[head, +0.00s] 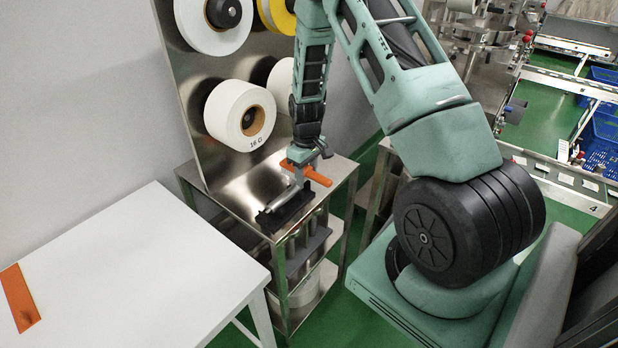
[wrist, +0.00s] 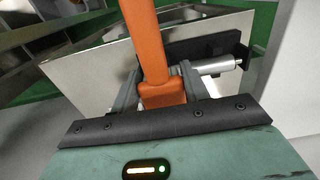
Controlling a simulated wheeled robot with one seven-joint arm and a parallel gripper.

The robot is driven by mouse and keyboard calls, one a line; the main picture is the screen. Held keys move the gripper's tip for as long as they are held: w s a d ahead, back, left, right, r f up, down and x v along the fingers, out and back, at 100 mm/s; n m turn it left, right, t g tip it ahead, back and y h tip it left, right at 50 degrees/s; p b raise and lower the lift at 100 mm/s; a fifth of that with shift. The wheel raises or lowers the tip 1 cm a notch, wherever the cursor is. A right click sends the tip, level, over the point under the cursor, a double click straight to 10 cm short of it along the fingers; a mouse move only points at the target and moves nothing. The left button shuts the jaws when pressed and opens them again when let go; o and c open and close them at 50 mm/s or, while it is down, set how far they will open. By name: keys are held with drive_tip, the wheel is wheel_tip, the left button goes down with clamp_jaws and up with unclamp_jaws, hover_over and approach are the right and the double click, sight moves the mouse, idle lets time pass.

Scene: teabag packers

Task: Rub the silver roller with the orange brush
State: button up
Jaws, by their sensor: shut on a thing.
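My gripper (head: 300,158) is shut on the orange brush (head: 313,174), over the steel stand. In the wrist view the brush (wrist: 150,45) sits between the fingers of my gripper (wrist: 165,80) and runs up out of the frame. The silver roller (head: 288,196) lies in a black holder (head: 287,211) on the stand top, just below and beside the brush in the head view. The roller (wrist: 217,66) also shows right of the brush in the wrist view. I cannot tell whether brush and roller touch.
The steel stand (head: 238,197) has an upright back panel with several paper rolls (head: 240,112) on it. A white table (head: 130,262) at the left carries a flat orange piece (head: 19,298). The table top is otherwise clear. Blue crates (head: 602,130) stand far right.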

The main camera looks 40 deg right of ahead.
drive_tip(key=shift+r+p, duration=1.45)
drive_tip(key=shift+r, duration=1)
